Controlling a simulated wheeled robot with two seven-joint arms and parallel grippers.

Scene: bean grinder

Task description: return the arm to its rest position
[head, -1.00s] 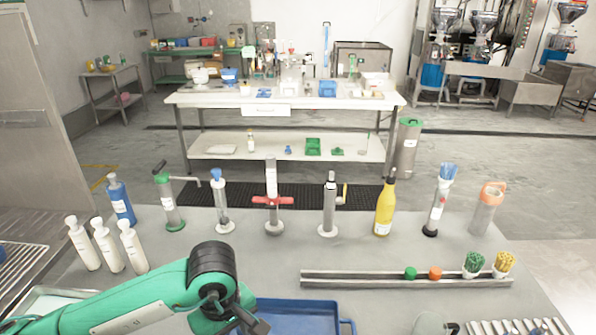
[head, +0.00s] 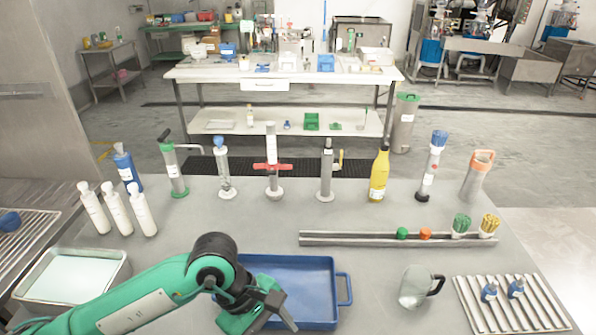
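My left arm comes in from the bottom left, green with dark joints. My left gripper (head: 284,312) is over the near left part of the blue tray (head: 308,262), low in the view. Its dark fingers point down and right, and whether they are apart is not clear. I see nothing held in it. My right arm and gripper are out of view.
White bottles (head: 117,208), a yellow bottle (head: 379,176) and several upright grinders stand along the table's back. A rail (head: 350,239) lies in front. A glass jug (head: 415,288) and a slatted rack (head: 510,304) are at right. A metal tray (head: 115,272) is at left.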

